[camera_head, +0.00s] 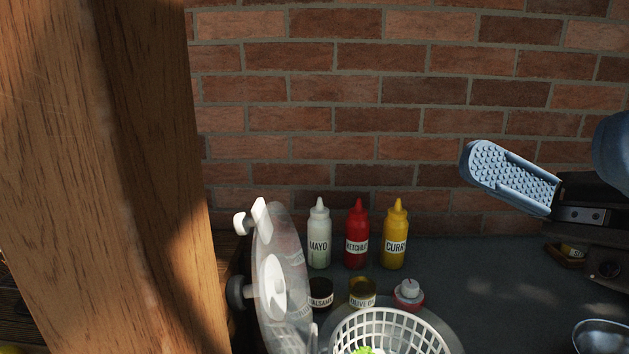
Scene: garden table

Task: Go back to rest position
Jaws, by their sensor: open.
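My gripper (512,178) is at the right, raised above the dark table (500,265) in front of the brick wall. One blue finger with a studded pad shows clearly. A blue part at the right edge is cut off by the frame. The gripper is open, and nothing shows between the fingers. It is apart from the bottles and the bowl.
Mayo (319,240), ketchup (356,240) and curry (395,240) bottles stand by the wall. Small jars stand before them. A white basket (390,318) and an upright clear lid (280,285) are at the bottom. A wooden post (100,180) blocks the left. A metal bowl (600,332) sits bottom right.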

